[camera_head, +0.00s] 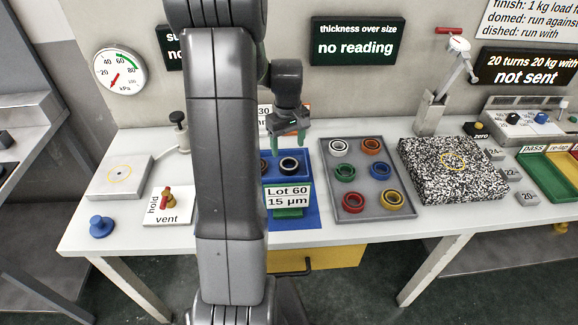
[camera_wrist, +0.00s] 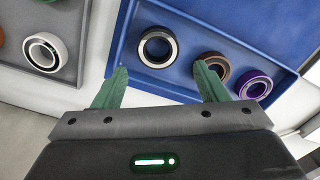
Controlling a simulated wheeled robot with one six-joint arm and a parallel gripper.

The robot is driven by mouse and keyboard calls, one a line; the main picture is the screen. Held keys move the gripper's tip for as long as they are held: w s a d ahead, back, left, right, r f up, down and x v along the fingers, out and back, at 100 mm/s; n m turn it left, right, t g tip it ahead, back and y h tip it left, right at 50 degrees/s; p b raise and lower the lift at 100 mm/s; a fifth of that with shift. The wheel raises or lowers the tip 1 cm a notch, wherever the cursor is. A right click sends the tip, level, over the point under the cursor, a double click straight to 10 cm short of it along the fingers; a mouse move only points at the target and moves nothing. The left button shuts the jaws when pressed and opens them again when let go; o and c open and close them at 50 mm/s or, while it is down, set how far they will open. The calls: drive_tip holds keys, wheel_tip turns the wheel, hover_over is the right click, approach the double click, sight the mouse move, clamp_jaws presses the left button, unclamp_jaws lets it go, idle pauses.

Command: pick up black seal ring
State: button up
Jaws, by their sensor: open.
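The black seal ring (camera_wrist: 157,47) lies flat in a blue tray (camera_wrist: 190,18), with a pale inner band. It also shows in the head view (camera_head: 289,165) near the tray's right side. My gripper (camera_head: 288,145) is open and empty above the blue tray. In the wrist view its two green fingertips (camera_wrist: 161,70) are spread, with the black ring just beyond the gap between them. A brown ring (camera_wrist: 213,67) lies beside it, partly hidden by the right finger, and a purple ring (camera_wrist: 255,85) lies farther right. My arm hides the tray's left part in the head view.
A grey tray (camera_head: 327,172) of several coloured rings stands to the right; its white ring (camera_wrist: 45,51) shows in the wrist view. Beyond it is a speckled block (camera_head: 425,185). A hold/vent valve (camera_head: 167,203) and a pale plate (camera_head: 105,190) stand left of my arm.

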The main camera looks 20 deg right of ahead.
sight(289, 160)
drive_tip(key=shift+d+f+p, duration=0.2)
drive_tip(key=shift+f+p, duration=0.1)
drive_tip(key=shift+f, duration=3.2)
drive_tip(key=shift+c, duration=0.2)
drive_tip(key=c, duration=0.7)
